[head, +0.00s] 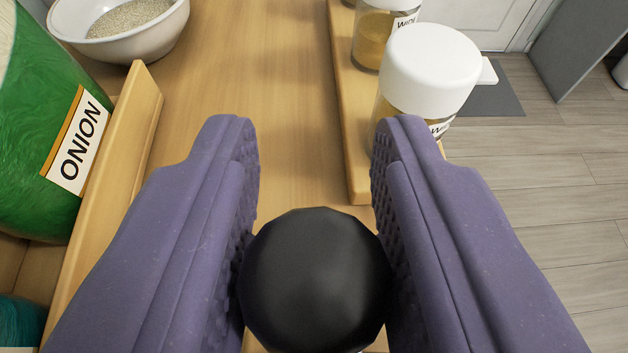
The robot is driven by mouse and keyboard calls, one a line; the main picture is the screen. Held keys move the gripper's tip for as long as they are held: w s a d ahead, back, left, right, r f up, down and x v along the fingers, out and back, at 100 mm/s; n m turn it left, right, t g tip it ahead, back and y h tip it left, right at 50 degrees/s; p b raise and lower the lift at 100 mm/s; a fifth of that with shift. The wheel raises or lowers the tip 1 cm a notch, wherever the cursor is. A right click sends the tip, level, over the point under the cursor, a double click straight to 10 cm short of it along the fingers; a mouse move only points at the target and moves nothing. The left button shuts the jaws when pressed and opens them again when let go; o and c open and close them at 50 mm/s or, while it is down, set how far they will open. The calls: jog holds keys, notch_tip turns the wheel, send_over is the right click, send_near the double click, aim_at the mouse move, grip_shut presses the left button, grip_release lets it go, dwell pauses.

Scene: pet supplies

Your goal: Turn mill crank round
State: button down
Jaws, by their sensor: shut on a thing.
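My gripper (314,255) is seen from behind, with two purple padded fingers. It is shut on a round black knob (315,278), with a finger pad touching each side. The knob looks like the handle of the mill crank. The crank arm and the mill body are hidden below the knob and the lower picture edge.
A green jar labelled ONION (40,135) stands left, behind a wooden rail (125,165). A white bowl of grain (125,30) is at the back left. White-lidded jars (430,70) stand on a wooden strip (350,120) at right. Bare counter (250,60) lies ahead; floor is right.

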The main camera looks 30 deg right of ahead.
jog(key=shift+s+d+m+g+h+p, duration=0.3)
jog(key=shift+d+m+g+h+p, duration=0.2)
jog(key=shift+m+g+h, duration=0.35)
jog(key=shift+s+d+m+g+h+p, duration=0.3)
jog(key=shift+d+m+g+h+p, duration=0.25)
jog(key=shift+m, duration=0.4)
jog(key=shift+s+d+m+g+h+p, duration=0.3)
jog(key=shift+d+m+g+h+p, duration=0.15)
jog(key=shift+m+g+h, duration=0.4)
jog(key=c, duration=0.8)
grip_release()
jog(key=v, duration=0.8)
jog(key=shift+w, duration=0.1)
